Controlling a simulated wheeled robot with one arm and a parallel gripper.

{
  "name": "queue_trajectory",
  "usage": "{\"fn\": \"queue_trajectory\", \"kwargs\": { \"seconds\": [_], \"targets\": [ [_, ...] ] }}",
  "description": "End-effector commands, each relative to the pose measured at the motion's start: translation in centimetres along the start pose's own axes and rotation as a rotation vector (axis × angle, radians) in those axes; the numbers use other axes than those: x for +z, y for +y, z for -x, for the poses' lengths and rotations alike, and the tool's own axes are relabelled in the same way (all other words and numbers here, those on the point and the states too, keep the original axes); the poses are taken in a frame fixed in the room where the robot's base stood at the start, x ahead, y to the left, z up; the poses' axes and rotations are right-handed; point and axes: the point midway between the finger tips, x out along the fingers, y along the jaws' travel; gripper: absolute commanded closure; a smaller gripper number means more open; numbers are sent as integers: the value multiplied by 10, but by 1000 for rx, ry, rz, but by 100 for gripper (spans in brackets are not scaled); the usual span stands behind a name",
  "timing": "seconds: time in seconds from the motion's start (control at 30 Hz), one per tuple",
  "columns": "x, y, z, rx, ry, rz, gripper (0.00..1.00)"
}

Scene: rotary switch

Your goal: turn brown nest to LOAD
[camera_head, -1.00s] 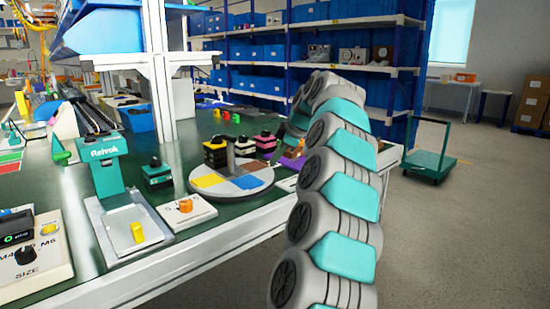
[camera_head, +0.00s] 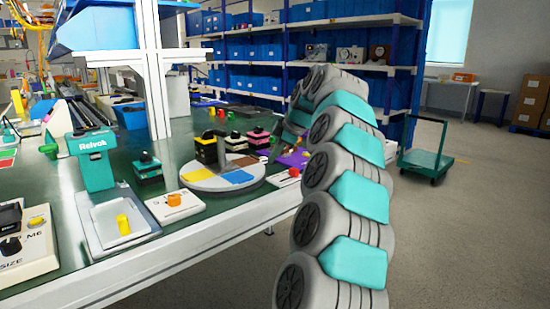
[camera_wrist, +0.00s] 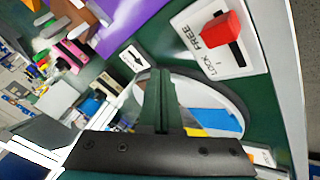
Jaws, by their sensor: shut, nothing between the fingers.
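The round grey turntable (camera_head: 190,180) lies on the green bench, with yellow (camera_head: 197,175), blue (camera_head: 238,176) and brown (camera_head: 246,161) fields on top. The brown nest is on its far right side in the head view. A dark post (camera_head: 221,152) stands near its middle. In the wrist view the turntable (camera_wrist: 233,101) is partly hidden behind my gripper (camera_wrist: 161,78), whose fingers are together and empty. A white arrow tag (camera_wrist: 133,58) lies beside the rim. I cannot read LOAD anywhere. A red lever (camera_wrist: 221,31) sits by the word FREE on a white FREE/LOCK plate (camera_wrist: 232,66).
Black-topped yellow (camera_head: 207,150) and pink (camera_head: 258,140) blocks stand by the turntable. A purple mat (camera_head: 293,158) is at right. A white box with an orange knob (camera_head: 174,201) and the Relvok stand (camera_head: 94,160) are at left. Floor right of the bench is mostly clear.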

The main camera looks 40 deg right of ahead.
Motion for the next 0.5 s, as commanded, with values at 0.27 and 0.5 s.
{"fn": "queue_trajectory", "kwargs": {
  "seconds": [0.27,0.5],
  "targets": [
    [1,0,14,1,0,0,100],
    [4,7,33,2,-1,-1,100]
  ]
}}
